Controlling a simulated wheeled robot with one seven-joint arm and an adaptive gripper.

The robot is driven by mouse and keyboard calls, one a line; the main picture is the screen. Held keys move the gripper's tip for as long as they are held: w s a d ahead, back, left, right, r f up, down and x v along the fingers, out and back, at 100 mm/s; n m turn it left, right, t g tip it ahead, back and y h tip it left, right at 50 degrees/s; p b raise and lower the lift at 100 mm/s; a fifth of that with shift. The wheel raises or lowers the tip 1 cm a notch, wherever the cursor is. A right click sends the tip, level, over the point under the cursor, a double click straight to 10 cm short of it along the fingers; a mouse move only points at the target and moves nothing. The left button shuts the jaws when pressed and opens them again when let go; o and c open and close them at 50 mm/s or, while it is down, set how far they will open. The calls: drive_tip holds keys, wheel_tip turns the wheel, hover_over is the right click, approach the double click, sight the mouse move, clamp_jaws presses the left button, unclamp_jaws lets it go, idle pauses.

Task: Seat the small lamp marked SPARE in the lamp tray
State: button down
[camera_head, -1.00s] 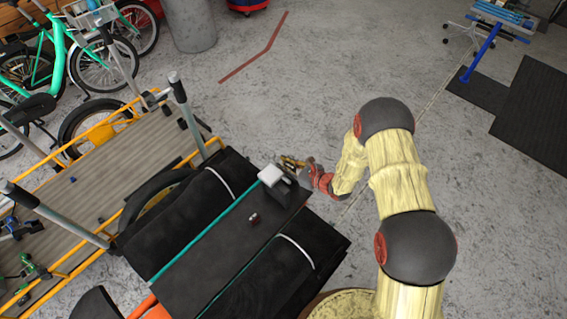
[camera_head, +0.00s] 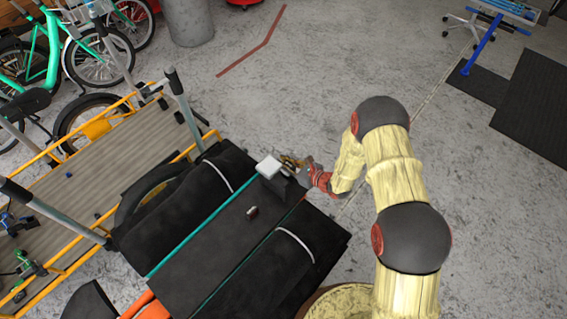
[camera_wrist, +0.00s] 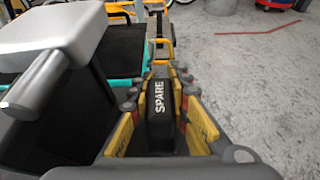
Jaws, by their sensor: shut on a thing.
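The small black lamp (camera_wrist: 160,115), with SPARE in white letters, stands between the yellow fingers of my gripper (camera_wrist: 166,95) in the wrist view. My gripper is shut on it. In the head view my gripper (camera_head: 291,163) is just beyond the far right end of the black cargo deck (camera_head: 205,255), beside a pale block. The lamp is too small to make out there. I cannot pick out the lamp tray with certainty in either view.
The pale block (camera_head: 268,166) stands at the deck's far end; it is large at the left of the wrist view (camera_wrist: 75,30). A small object (camera_head: 252,212) lies on the deck. An orange-railed cargo bike (camera_head: 130,150) stands left.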

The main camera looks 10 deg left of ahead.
sight(284, 174)
drive_tip(key=shift+s+f+b, duration=0.1)
drive_tip(key=shift+f+b, duration=1.5)
drive_tip(key=shift+f, duration=0.4)
drive_tip(key=shift+f, duration=0.25)
drive_tip(key=c, duration=2.1)
unclamp_jaws()
drive_tip(key=shift+s, duration=0.1)
drive_tip(key=shift+c, duration=0.2)
drive_tip(key=o, duration=0.5)
drive_tip(key=shift+s+d+f, duration=0.1)
drive_tip(key=shift+s+f, duration=0.1)
drive_tip(key=shift+f, duration=0.1)
drive_tip(key=shift+d, duration=0.1)
drive_tip(key=v, duration=0.5)
drive_tip(key=r+v, duration=0.1)
drive_tip(key=v, duration=0.5)
drive_tip(key=shift+w+r, duration=0.1)
drive_tip(key=shift+r, duration=0.1)
